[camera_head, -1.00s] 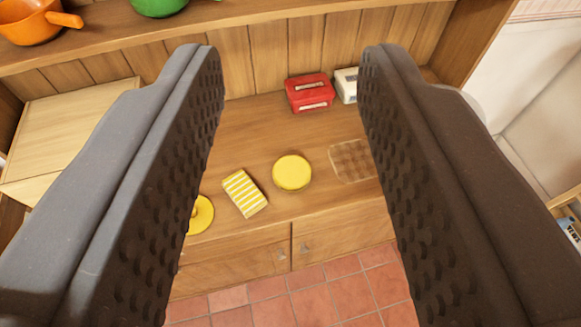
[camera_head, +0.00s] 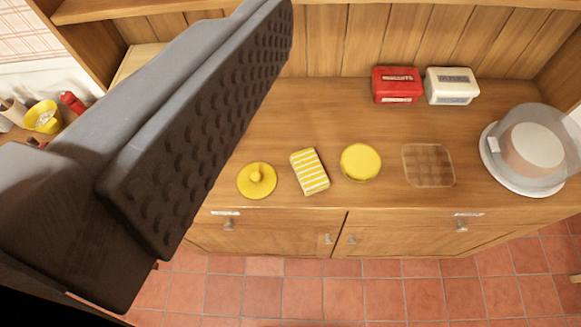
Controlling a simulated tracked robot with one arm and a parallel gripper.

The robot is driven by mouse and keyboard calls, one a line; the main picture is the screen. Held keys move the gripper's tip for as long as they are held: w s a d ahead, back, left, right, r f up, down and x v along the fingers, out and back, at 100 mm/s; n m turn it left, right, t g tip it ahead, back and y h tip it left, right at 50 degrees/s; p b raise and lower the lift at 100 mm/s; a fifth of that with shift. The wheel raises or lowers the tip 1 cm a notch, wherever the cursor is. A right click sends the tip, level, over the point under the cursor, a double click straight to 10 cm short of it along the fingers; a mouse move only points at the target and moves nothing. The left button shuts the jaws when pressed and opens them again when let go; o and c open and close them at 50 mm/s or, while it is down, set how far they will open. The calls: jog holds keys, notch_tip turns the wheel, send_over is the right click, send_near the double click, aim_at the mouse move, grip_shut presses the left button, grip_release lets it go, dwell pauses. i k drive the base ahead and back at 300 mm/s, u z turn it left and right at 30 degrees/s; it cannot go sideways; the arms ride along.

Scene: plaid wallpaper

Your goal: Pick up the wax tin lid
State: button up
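A flat round yellow lid with a knob (camera_head: 257,180) lies on the wooden counter, left of a striped yellow block; it looks like the wax tin lid. A round yellow tin-like piece (camera_head: 360,162) lies right of the block. My gripper (camera_head: 215,120) shows only one large dark finger, at the left. Its dimpled inner pad is bare, with nothing against it, so the gripper looks open and empty. The other finger is out of view. The visible finger is left of the lid in the picture and appears apart from it; the lid is fully visible.
The striped block (camera_head: 309,172) is close to the lid. Red (camera_head: 397,85) and white (camera_head: 452,86) boxes stand at the back. The counter (camera_head: 310,120) behind the lid is clear.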

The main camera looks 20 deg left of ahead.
aim_at(256, 180)
jog(key=z, duration=0.05)
jog(key=k, duration=1.2)
jog(key=u, duration=0.4)
jog(key=i, duration=1.55)
jog(key=z, duration=0.4)
